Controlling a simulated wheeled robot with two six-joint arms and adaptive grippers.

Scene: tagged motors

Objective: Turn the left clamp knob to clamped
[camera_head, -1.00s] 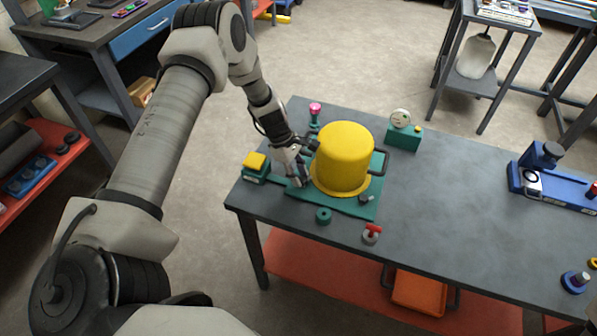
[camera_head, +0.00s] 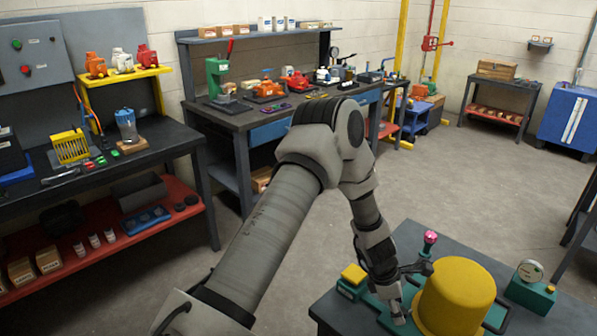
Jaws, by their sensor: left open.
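A yellow cylinder (camera_head: 458,296) stands on a green base plate at the bottom right, cut off by the lower edge. My left gripper (camera_head: 408,290) is open, close beside the left side of the cylinder, low over the green plate; contact cannot be told. A pink-topped knob (camera_head: 430,238) stands upright behind the gripper, apart from it. The left clamp knob cannot be made out clearly; the gripper and cylinder hide part of the plate. My right gripper is out of view.
A yellow block on a green box (camera_head: 353,275) sits left of the gripper. A round gauge on a green block (camera_head: 530,271) stands right of the cylinder. The grey table (camera_head: 330,308) has a bare left corner. A workbench (camera_head: 240,118) stands behind, with open floor between.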

